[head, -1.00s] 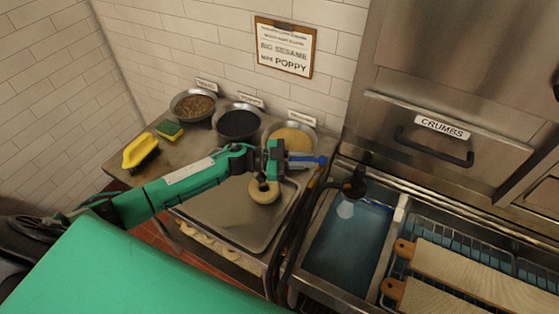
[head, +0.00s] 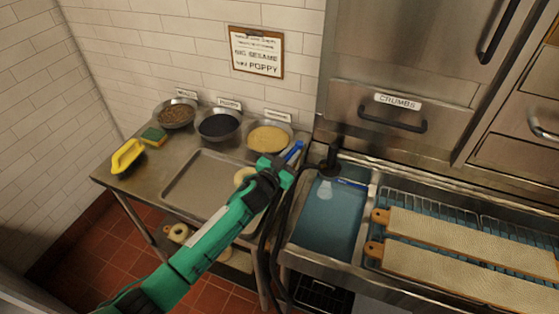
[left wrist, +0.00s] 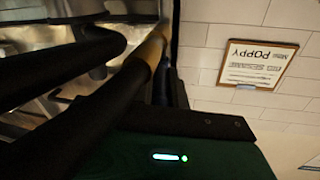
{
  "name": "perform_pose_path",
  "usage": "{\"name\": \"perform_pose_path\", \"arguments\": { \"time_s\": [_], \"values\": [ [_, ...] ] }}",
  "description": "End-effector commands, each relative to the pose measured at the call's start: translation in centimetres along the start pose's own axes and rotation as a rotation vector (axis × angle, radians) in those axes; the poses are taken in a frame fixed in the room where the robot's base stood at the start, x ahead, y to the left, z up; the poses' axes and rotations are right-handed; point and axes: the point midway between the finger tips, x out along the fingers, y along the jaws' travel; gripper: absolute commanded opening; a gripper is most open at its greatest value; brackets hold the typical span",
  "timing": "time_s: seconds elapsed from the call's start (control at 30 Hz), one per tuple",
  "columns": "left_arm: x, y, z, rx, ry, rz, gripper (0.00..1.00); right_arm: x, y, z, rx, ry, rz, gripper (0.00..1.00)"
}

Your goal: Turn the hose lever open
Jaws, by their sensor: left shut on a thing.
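My left gripper (head: 272,165) is at the left edge of the sink, beside the black hoses. It is shut on a blue lever (head: 294,151), whose tip sticks out up and to the right past the jaws. The jaws hide the rest of the lever. The black hose (head: 275,235) hangs down in front of the counter's right end. In the left wrist view, thick black hoses (left wrist: 90,105) with a yellow band (left wrist: 152,45) pass close by the fingers; the lever cannot be made out there. My right gripper is not in view.
A black nozzle (head: 332,158) stands over the water-filled sink (head: 328,230). A metal tray (head: 195,185) with a bagel (head: 243,176) lies just left of the gripper. Three topping bowls stand behind it. Boards (head: 450,270) lie on racks at right.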

Motion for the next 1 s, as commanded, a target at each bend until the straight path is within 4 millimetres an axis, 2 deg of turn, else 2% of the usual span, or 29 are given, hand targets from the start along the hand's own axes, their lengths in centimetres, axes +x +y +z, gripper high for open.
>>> {"name": "perform_pose_path", "arguments": {
  "time_s": [0.03,0.13,0.4,0.7,1.0],
  "values": [
    [0.1,0.6,0.2,-0.007,-0.002,-0.024,0.00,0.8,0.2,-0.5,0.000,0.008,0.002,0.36],
    [0.2,0.8,0.1,-0.007,-0.010,-0.071,0.00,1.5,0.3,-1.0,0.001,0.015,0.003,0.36],
    [0.3,1.2,-0.1,-0.004,-0.030,-0.163,0.00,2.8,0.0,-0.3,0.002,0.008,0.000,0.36],
    [0.3,1.3,-0.2,0.000,-0.038,-0.201,0.00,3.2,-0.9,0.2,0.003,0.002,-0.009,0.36],
    [0.3,1.3,-0.3,0.001,-0.039,-0.204,0.00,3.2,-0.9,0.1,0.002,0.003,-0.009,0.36]
  ]
}}
